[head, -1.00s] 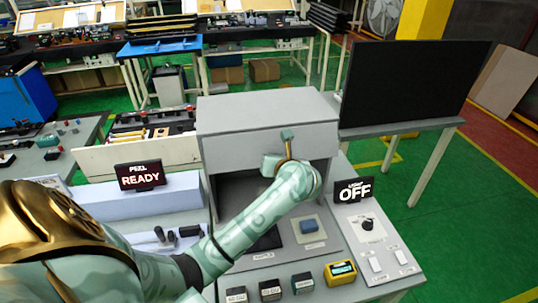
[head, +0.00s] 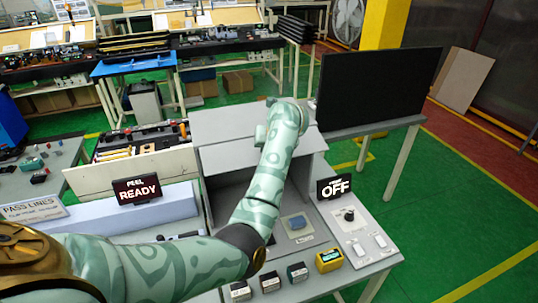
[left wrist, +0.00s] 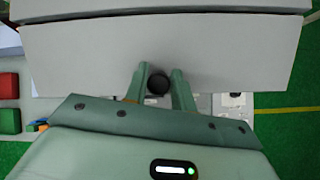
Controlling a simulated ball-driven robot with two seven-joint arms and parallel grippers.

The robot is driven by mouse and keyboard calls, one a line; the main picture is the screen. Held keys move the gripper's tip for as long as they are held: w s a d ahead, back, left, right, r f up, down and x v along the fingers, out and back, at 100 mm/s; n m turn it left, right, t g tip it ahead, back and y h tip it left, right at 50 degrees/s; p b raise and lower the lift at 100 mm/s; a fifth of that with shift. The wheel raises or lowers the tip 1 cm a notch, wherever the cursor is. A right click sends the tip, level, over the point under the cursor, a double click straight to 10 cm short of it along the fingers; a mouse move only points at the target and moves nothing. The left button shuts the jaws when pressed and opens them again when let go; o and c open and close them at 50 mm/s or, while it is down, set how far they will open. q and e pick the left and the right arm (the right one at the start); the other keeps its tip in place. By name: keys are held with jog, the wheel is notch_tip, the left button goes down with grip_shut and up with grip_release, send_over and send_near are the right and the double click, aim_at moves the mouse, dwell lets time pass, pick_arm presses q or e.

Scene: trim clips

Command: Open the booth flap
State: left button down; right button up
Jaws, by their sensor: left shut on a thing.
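The booth flap (head: 222,127) is a light grey panel at the top front of the grey booth, in the middle of the head view. It is raised, and the dark booth interior (head: 228,190) shows below it. In the left wrist view the flap (left wrist: 90,55) spans the picture, with a round dark knob (left wrist: 158,84) at its edge. My left gripper (left wrist: 160,78) is shut on this knob, one finger on each side. In the head view my left arm hides the fingers and part of the flap. My right gripper is not in view.
A blue block (head: 297,222) lies on a pale pad at the booth's opening. An OFF sign (head: 334,187) and a switch panel (head: 355,225) stand at the right. A READY sign (head: 137,190) is at the left. A black screen (head: 378,88) stands behind right. Small boxes line the front.

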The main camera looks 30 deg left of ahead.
pick_arm(q)
jog(key=shift+w+a+r, duration=0.15)
jog(key=shift+a+r, duration=0.1)
jog(key=shift+r, duration=0.35)
jog(key=shift+w+a+r, duration=0.15)
jog(key=shift+a+r, duration=0.05)
jog(key=shift+r, duration=0.4)
jog(key=shift+a+r, duration=0.1)
jog(key=shift+r, duration=0.05)
dwell(0.6)
jog(key=c, duration=1.2)
grip_release()
jog(key=shift+a+f, duration=0.15)
jog(key=shift+f, duration=0.1)
jog(key=shift+d+r, duration=0.1)
jog(key=shift+d, duration=0.1)
jog(key=v, duration=1.6)
jog(key=shift+b, duration=0.35)
jog(key=shift+a, duration=0.15)
